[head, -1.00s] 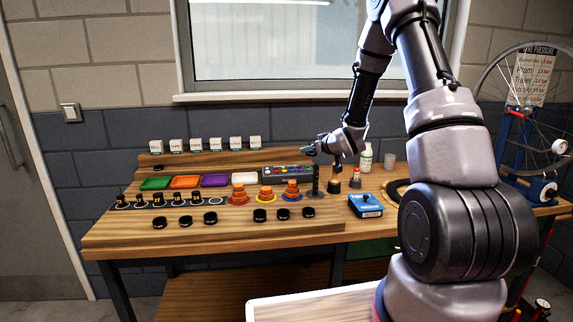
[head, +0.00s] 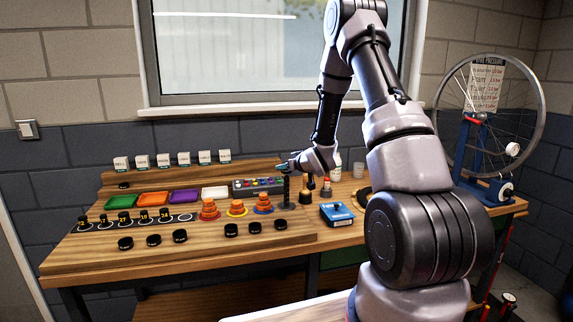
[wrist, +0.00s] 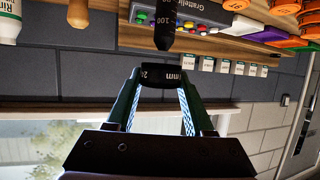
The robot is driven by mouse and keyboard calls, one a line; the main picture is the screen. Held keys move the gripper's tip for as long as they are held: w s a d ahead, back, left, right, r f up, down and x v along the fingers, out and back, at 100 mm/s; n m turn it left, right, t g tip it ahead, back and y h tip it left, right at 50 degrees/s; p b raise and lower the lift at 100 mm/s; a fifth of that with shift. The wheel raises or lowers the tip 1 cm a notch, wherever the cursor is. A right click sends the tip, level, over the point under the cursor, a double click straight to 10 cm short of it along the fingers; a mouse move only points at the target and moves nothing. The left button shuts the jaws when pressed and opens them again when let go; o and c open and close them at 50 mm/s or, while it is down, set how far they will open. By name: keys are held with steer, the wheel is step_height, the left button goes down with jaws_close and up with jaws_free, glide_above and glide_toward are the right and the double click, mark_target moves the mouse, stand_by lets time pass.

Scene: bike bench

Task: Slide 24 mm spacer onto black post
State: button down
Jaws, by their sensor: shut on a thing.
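My gripper (wrist: 160,78) is shut on a black spacer (wrist: 160,70), held between the fingertips in the wrist view. The black post (wrist: 162,28) with white graduations, including a 100, hangs from the top of the upside-down wrist view. In the head view my gripper (head: 283,168) is just above the upright post (head: 286,190), and the spacer is too small to make out.
Stacked orange pieces (head: 236,208) stand left of the post. A blue box (head: 337,213) and bottles (head: 358,170) are to the right. Coloured trays (head: 153,199) sit behind.

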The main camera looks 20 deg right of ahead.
mark_target(288, 196)
steer(key=shift+f, duration=6.05)
steer(key=shift+c, duration=1)
jaws_free()
steer(key=shift+s, duration=0.1)
steer(key=v, duration=1)
steer(key=shift+s, duration=0.35)
steer(key=shift+d, duration=0.1)
